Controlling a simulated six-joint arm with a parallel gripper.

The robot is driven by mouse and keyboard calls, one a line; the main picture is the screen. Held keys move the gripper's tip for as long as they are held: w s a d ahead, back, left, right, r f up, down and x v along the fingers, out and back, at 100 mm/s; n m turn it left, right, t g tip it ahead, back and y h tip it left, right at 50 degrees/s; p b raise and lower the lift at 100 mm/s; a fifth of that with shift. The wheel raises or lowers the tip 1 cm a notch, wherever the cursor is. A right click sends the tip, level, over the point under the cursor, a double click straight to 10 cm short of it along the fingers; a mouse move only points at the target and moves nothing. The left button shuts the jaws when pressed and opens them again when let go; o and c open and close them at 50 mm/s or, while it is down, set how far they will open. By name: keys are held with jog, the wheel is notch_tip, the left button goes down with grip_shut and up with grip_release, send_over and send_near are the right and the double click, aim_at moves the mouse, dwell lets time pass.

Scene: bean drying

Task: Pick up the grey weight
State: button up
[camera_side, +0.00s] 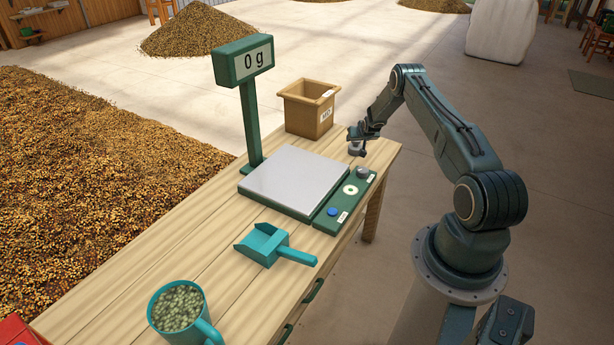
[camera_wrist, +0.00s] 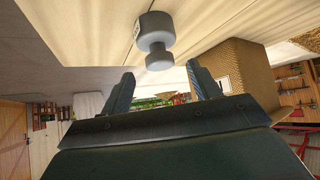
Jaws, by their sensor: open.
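The grey weight (camera_wrist: 155,28) stands on the wooden table at the top middle of the wrist view, with its narrower knob toward my gripper. My gripper (camera_wrist: 162,82) is open, with one finger on each side of the picture and nothing between them. The knob lies just beyond the fingertips, roughly in line with the gap. In the side view my gripper (camera_side: 359,139) is low over the table's far right corner, and the weight (camera_side: 355,150) is partly hidden beneath it.
A green scale (camera_side: 290,180) reading 0 g stands left of my gripper, its button panel (camera_side: 345,202) close by. A cardboard-coloured box (camera_side: 306,115) is behind. A teal scoop (camera_side: 265,245) and a teal mug of green beans (camera_side: 165,325) are nearer the front.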

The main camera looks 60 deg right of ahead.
aim_at(355, 146)
jog(key=shift+x, duration=2.55)
jog(key=shift+d, duration=0.15)
jog(key=c, duration=1.3)
jog(key=shift+w+r, duration=0.1)
jog(key=shift+r, duration=0.1)
grip_shut()
